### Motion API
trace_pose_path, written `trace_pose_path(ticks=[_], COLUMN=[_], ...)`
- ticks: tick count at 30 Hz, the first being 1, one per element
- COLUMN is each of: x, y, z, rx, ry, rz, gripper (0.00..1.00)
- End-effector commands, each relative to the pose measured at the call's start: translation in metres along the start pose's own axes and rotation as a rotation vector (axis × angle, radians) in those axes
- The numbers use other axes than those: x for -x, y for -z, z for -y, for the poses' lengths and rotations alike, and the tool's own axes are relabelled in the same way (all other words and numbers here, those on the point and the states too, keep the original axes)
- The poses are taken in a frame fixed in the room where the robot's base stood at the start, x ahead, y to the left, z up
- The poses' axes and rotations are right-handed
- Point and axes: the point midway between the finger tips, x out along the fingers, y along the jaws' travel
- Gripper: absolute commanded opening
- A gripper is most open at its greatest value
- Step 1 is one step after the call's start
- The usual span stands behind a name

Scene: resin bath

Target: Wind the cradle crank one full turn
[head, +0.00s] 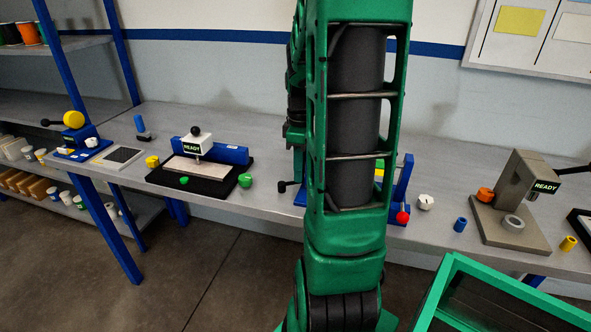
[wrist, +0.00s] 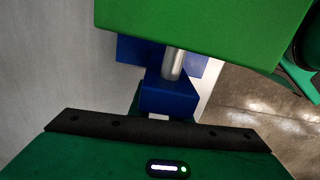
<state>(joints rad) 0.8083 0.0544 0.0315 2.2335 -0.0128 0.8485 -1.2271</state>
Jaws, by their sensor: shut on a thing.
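The cradle is mostly hidden behind my arm in the head view; its blue side frame (head: 403,180) shows to the right of the arm. A red ball (head: 403,217) sits low by that frame, and a black knob on a short rod (head: 283,187) sticks out to the left. In the wrist view a large green block (wrist: 190,30) is above a silver shaft (wrist: 172,64) and a blue block (wrist: 170,95). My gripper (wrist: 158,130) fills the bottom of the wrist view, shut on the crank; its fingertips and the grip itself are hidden.
The grey bench (head: 262,205) runs across. A black tray with a blue unit (head: 228,153) and a READY box stands left of my arm. A beige READY press (head: 515,195) stands right, with small cups nearby. A green-framed bin (head: 480,275) is at the front right.

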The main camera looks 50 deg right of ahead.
Motion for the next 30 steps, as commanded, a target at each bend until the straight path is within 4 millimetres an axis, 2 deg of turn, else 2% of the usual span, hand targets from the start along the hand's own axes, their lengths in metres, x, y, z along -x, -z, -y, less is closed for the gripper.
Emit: trace_pose_path(ticks=[3,4,6,15,19,30], x=[0.001,0.001,0.001,0.001,0.009,0.074], y=[0.0,0.0,0.0,0.0,0.0,0.001], z=[0.0,0.0,0.0,0.0,-0.001,-0.001], rx=[0.001,0.001,0.001,0.001,0.002,0.002], ry=[-0.001,-0.001,0.0,0.0,-0.002,-0.004], rz=[0.0,0.0,0.0,0.0,-0.001,-0.001], gripper=[0.0,0.19,0.36,0.36,0.36,0.36])
